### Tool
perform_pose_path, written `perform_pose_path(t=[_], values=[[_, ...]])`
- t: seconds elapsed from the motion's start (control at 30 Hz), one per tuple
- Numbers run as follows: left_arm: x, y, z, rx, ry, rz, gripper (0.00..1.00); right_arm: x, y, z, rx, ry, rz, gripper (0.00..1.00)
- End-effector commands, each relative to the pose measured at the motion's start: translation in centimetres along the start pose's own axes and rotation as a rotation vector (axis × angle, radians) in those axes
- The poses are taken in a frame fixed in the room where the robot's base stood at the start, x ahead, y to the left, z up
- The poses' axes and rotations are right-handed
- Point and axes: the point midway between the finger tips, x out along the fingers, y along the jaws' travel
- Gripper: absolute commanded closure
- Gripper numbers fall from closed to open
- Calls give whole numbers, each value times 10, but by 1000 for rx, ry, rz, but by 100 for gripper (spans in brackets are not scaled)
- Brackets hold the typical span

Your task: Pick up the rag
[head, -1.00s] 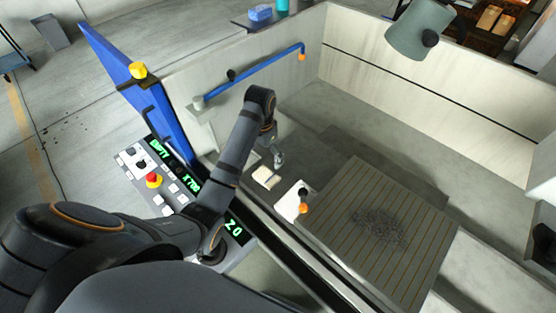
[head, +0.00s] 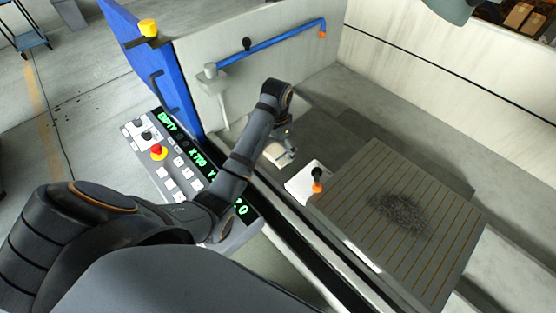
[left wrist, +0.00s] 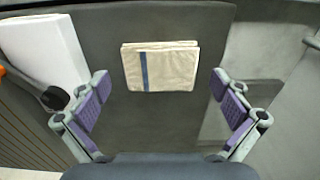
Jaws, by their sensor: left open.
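The rag (head: 277,154) is a folded cream cloth lying flat on the grey floor of the machine tank, in the near left part. In the left wrist view the rag (left wrist: 165,66) shows a dark blue stripe near its left end. My left gripper (head: 288,138) is over the rag and partly covers it in the head view. In the left wrist view my left gripper (left wrist: 159,83) has its two purple-padded fingers wide apart, with nothing between them. The rag lies ahead of the fingers, centred between them. My right gripper is not in view.
A blue arm (head: 275,43) runs along the tank wall. A control panel (head: 178,165) stands outside, near the blue door (head: 155,75).

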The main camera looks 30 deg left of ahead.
Motion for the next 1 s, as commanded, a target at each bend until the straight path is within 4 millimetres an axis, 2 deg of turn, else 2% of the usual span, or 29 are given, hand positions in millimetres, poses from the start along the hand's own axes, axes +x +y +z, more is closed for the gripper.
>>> perform_pose_path(t=[0.03,0.07,0.3,0.6,0.87,1.0], values=[[12,0,1,0,-3,1,0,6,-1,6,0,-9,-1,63],[15,0,1,-1,-3,1,0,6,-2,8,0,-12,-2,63],[15,0,1,-1,-2,1,1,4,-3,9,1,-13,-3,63],[16,0,1,-1,-2,1,42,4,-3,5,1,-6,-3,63],[14,0,1,-1,-2,1,42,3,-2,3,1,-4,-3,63],[0,0,0,-1,-1,0,43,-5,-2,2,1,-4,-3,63]])
